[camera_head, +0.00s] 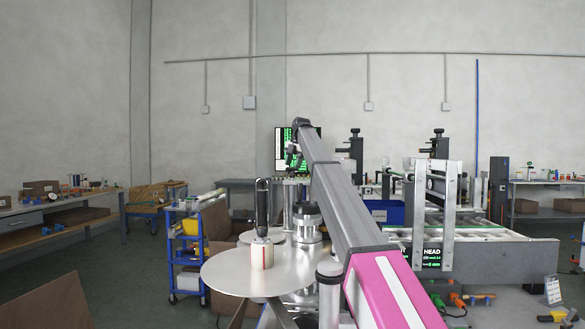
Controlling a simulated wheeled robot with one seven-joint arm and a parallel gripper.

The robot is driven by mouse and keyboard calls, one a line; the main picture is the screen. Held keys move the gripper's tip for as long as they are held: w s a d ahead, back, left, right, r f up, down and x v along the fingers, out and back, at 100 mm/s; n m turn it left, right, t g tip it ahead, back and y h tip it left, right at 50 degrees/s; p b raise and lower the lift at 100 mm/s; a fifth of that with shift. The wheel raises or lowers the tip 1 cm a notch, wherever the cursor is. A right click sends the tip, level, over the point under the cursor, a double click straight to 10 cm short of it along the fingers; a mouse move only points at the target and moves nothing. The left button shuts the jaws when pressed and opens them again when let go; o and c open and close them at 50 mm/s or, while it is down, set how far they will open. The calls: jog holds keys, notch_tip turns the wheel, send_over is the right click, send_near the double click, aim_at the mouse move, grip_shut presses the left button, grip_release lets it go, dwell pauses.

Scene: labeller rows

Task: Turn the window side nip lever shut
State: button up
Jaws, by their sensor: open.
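My arm reaches up and away from the lower right, and my gripper (293,157) is small and dark at its far end, in front of a screen with green text. It is open, and I see nothing held in it. Its fingertips are too small to make out clearly. I cannot pick out the window side nip lever for certain. A black upright handle-like piece (262,203) stands above a white roll (262,256) with a red stripe, left of my arm. My arm hides part of the machine behind it.
A round metal disc (225,274) carries the roll, close in front. A metal post (307,222) stands behind it. A conveyor (500,254) with upright metal plates is at the right. A blue cart (187,262) and a workbench (60,219) stand left, with open floor between.

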jog(key=shift+x, duration=0.8)
grip_shut()
